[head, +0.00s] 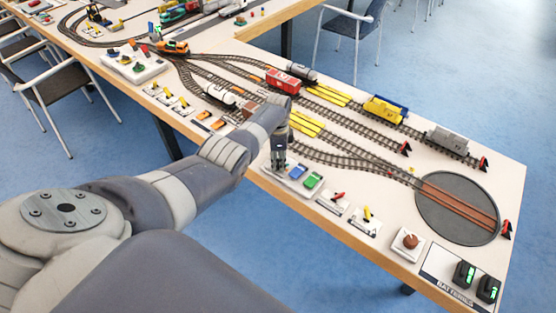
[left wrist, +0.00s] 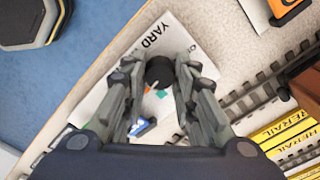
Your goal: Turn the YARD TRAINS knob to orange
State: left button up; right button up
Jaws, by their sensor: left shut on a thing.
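The YARD TRAINS knob (left wrist: 159,70) is a dark round knob on a white panel (left wrist: 176,40) in the left wrist view. The word YARD is printed beside it, and the rest of the label is hidden. My left gripper (left wrist: 158,76) has a finger on each side of the knob and is shut on it. Small teal and orange marks (left wrist: 162,93) show near the knob, partly covered by the fingers. I cannot tell which colour the knob points to. In the head view my left gripper (head: 279,158) reaches down onto the panel. My right gripper is not in view.
Blue and green buttons (head: 313,180) sit just right of the gripper. Red and yellow levers (head: 367,214) follow along the front edge. Tracks with a red wagon (head: 283,81) and yellow stacks (head: 305,124) lie behind. A turntable (head: 440,203) is at the right.

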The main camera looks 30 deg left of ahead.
pick_arm(q)
jog(key=o, duration=1.1)
notch_tip(320, 180, up, 12)
dwell(0.6)
